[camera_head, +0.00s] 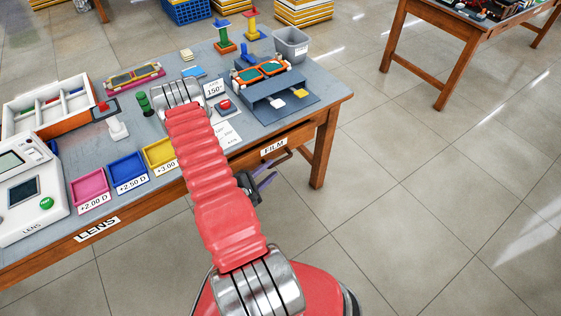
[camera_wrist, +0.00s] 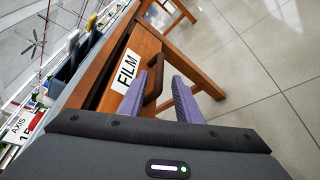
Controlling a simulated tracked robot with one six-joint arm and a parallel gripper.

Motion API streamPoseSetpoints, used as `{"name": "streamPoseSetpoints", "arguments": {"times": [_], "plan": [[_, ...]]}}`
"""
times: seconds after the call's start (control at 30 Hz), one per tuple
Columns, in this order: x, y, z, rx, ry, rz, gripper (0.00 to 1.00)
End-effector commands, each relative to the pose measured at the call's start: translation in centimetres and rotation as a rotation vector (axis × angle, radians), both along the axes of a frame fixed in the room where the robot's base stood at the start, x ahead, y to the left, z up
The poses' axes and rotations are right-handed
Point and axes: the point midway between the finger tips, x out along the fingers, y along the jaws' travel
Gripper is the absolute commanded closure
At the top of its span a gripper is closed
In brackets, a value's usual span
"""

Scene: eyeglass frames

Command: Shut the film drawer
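The film drawer (camera_head: 258,155) is in the front of the wooden table, under the right end of the top, with a white FILM label (camera_head: 273,146). It also shows in the wrist view, with its label (camera_wrist: 126,71) and a dark brown handle (camera_wrist: 154,82). I cannot tell clearly how far the drawer stands out. My gripper (camera_head: 268,174) is in front of the drawer, below the label, partly hidden behind my red arm. In the wrist view its purple fingers (camera_wrist: 158,82) are spread apart, with the handle showing between them. Contact with the handle is not clear.
The blue-grey tabletop (camera_head: 325,95) holds a grey bin (camera_head: 291,44), a blue stand (camera_head: 280,95) with orange frames, and coloured lens trays (camera_head: 126,171). The table's right leg (camera_head: 325,150) stands close to the drawer. The tiled floor (camera_head: 420,200) to the right is clear.

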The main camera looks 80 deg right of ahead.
Motion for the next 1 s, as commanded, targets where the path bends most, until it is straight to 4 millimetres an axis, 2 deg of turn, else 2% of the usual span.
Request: {"name": "streamPoseSetpoints", "arguments": {"times": [0.53, 0.7, 0.97, 1.0], "plan": [[-2.5, -6.0, -1.4, 0.0, -0.001, -0.002, 0.69], [-2.8, -6.6, -1.6, 0.0, 0.0, 0.0, 0.69], [-2.8, -6.7, -1.6, 0.001, 0.001, 0.001, 0.69], [-2.8, -6.7, -1.6, 0.001, 0.001, 0.001, 0.72]]}}
